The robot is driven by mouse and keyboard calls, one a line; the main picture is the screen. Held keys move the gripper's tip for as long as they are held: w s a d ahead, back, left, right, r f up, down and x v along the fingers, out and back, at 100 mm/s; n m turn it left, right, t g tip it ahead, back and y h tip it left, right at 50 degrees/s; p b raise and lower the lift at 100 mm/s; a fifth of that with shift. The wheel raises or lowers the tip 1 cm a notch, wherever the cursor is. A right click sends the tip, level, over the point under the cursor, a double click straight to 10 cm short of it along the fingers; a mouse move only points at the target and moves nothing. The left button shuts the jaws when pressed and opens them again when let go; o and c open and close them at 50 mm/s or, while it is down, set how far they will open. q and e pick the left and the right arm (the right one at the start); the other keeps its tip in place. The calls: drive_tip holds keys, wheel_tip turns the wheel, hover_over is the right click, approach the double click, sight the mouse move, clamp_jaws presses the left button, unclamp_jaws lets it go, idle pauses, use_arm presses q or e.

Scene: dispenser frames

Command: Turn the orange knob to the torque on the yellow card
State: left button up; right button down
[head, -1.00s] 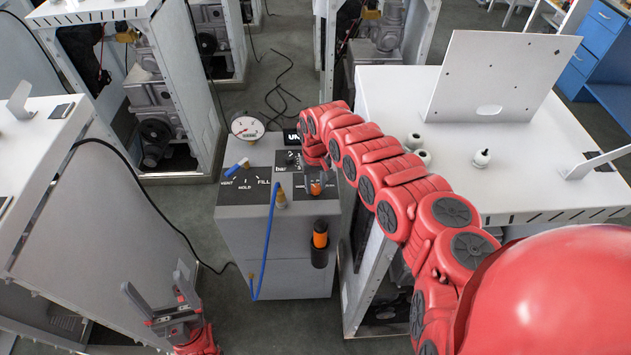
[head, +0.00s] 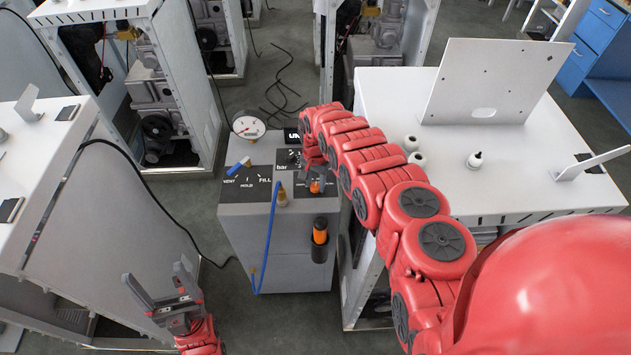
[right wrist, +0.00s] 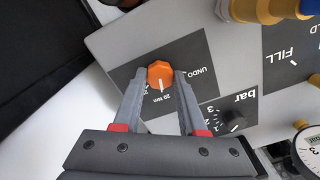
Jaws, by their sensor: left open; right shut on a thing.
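The orange knob (right wrist: 160,75) sits on a dark panel with "UNDO" and "20 Nm" markings. Its white pointer line faces the "20 Nm" side in the right wrist view. My right gripper (right wrist: 164,77) is shut on the knob, one finger at each side. In the head view, the knob (head: 315,187) shows partly beneath my right arm on top of the grey dispenser (head: 245,235). My left gripper (head: 157,276) is open and empty, low at the left, apart from the dispenser. I cannot make out a yellow card in these frames.
An orange-handled tool (head: 320,230) stands in a black holder on the dispenser's front. A blue hose (head: 268,235) hangs beside it. A gauge (head: 249,126) and blue-handled valve (head: 238,167) are at the back left. A white bench (head: 450,190) stands right, with small white bottles.

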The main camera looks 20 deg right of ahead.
drive_tip(key=shift+m, duration=0.5)
drive_tip(key=shift+c, duration=2.3)
unclamp_jaws()
drive_tip(key=shift+r, duration=0.1)
wheel_tip(320, 180, up, 8)
drive_tip(key=b, duration=0.3)
drive_tip(key=shift+w+f, duration=0.15)
drive_tip(key=shift+f, duration=0.05)
wheel_tip(320, 180, up, 5)
drive_tip(key=p, duration=0.2)
hover_over(315, 185)
wheel_tip(315, 185, up, 5)
drive_tip(key=p, duration=0.5)
drive_tip(key=shift+f, duration=0.15)
drive_tip(key=shift+f, duration=0.1)
